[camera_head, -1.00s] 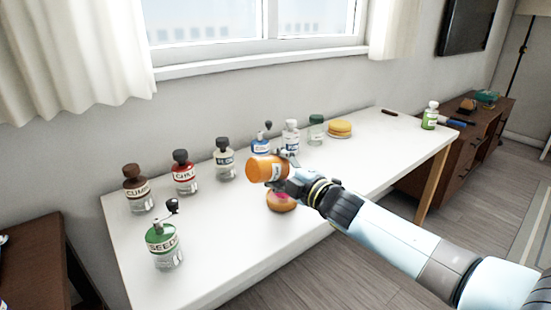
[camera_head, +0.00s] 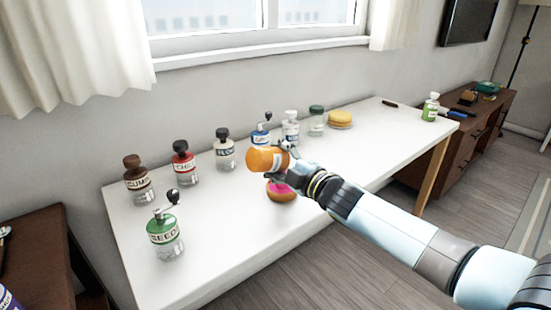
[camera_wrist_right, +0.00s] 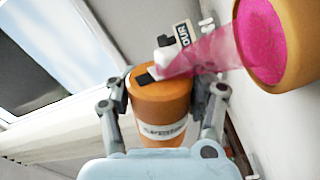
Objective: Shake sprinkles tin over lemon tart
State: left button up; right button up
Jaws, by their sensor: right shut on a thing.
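My right gripper (camera_head: 286,164) is shut on the orange sprinkles tin (camera_head: 264,160), holding it above the table, tipped on its side. In the right wrist view the tin (camera_wrist_right: 160,100) sits between both fingers (camera_wrist_right: 165,112), its black opening facing the tart. A translucent pink stream (camera_wrist_right: 205,52) runs from the opening to the tart. The tart (camera_head: 281,192), a round tan pastry with a pink top, lies on the table just below the tin. Its pink face also shows in the right wrist view (camera_wrist_right: 260,40). My left gripper is out of view.
On the white table (camera_head: 225,240), a cumin bottle (camera_head: 138,180), a chili bottle (camera_head: 184,163), and several other bottles line the back. A green seed bottle (camera_head: 165,235) stands front left. A yellow round cake (camera_head: 340,119) lies farther back. The front near the tart is clear.

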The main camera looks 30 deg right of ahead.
jog(key=shift+r+n+b, duration=0.1)
jog(key=shift+n+b, duration=0.25)
jog(key=shift+n, duration=0.45)
jog(key=n, duration=0.3)
jog(key=r+n+b, duration=0.1)
jog(key=n, duration=0.1)
jog(key=shift+r+n+b, duration=0.1)
jog(key=shift+n+b, duration=0.2)
jog(key=shift+n, duration=0.1)
notch_tip(320, 180, up, 2)
jog(key=n, duration=0.9)
jog(key=shift+r, duration=0.25)
jog(key=n, duration=0.3)
jog(key=r+n, duration=0.1)
jog(key=n, duration=0.1)
jog(key=shift+n, duration=0.4)
jog(key=shift+r, duration=0.1)
